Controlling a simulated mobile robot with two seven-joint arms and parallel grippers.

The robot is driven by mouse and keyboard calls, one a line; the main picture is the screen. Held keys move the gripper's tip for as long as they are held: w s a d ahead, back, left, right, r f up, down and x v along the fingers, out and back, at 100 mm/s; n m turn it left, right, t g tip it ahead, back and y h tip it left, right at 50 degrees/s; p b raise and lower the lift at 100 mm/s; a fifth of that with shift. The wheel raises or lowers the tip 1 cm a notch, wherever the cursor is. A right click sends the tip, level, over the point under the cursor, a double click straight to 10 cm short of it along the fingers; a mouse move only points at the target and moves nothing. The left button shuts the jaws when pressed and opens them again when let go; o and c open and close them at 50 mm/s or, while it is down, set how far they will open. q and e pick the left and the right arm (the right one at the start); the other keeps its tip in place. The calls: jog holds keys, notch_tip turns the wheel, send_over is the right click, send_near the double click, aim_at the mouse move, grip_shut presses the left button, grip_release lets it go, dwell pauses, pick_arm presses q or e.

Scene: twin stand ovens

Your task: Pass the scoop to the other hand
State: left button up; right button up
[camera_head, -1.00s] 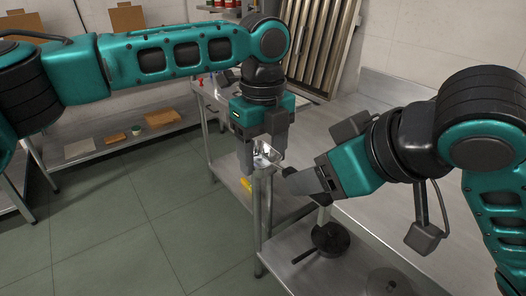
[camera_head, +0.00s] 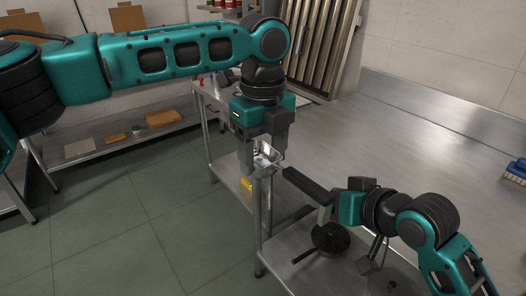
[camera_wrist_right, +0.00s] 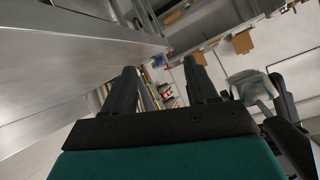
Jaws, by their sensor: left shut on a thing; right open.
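A steel worktable (camera_head: 430,140) spans the right. A dark round pan (camera_head: 330,238) sits on the lower steel surface below my right gripper. A blue brush (camera_head: 517,171) lies at the right edge. A low shelf with boards (camera_head: 162,118) stands left; the floor between is clear.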

jog(key=s+d+f+h, duration=0.2)
jog(key=s+f, duration=0.6)
jog(key=f, duration=0.4)
jog(key=s+d+f+h, duration=0.2)
jog(key=s+d+f, duration=0.2)
jog(key=s+f, duration=0.4)
notch_tip(320, 180, down, 4)
jog(key=shift+s+d+r+t+h, duration=0.1)
jog(key=shift+s+d+t+h, duration=0.1)
jog(key=shift+d+t+h, duration=0.15)
